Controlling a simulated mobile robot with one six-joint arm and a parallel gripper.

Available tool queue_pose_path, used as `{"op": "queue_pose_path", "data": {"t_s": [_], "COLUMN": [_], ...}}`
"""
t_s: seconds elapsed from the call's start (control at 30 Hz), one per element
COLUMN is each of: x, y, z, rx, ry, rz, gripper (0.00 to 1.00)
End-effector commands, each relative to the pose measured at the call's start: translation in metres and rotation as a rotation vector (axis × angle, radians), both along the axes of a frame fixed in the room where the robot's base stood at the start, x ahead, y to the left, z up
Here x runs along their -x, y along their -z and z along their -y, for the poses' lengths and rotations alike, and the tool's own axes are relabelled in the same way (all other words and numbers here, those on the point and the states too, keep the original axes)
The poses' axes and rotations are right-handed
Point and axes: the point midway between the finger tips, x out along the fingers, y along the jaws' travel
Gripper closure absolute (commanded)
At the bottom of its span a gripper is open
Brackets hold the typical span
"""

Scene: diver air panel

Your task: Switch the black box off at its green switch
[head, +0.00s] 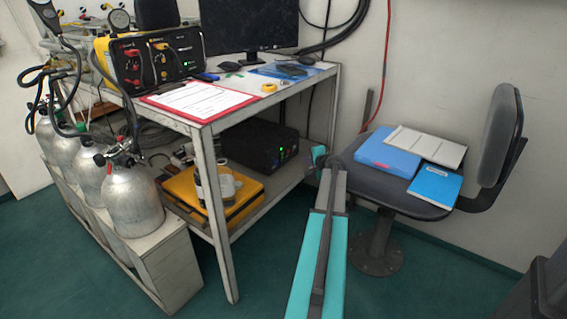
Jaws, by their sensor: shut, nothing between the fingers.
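The black box (255,146) sits on the lower shelf of the metal table. Its front panel faces right, toward my arm, and shows a small lit green switch (281,152) with small orange marks beside it. My arm reaches up from the bottom of the head view. My gripper (319,156) is at its far end, right of the box's panel and apart from it in the picture. The gripper is shut and empty. It is small here, and its depth relative to the switch is hard to tell.
A table leg (213,215) stands left of the box. A yellow case (238,196) with items on it lies in front on the shelf. A chair (392,192) with blue folders stands right of my gripper. Silver cylinders (133,195) stand at left.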

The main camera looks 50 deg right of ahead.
Motion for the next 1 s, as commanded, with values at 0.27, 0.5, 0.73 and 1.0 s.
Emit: {"op": "queue_pose_path", "data": {"t_s": [0.27,0.5,0.73,1.0], "x": [0.002,0.003,0.003,-0.001], "y": [0.031,0.034,0.034,0.033], "z": [0.001,0.002,0.002,0.003], "rx": [0.000,0.000,0.000,0.000], "ry": [0.002,0.003,0.004,0.004], "rz": [0.000,0.000,0.000,0.000], "gripper": [1.00,1.00,1.00,1.00]}}
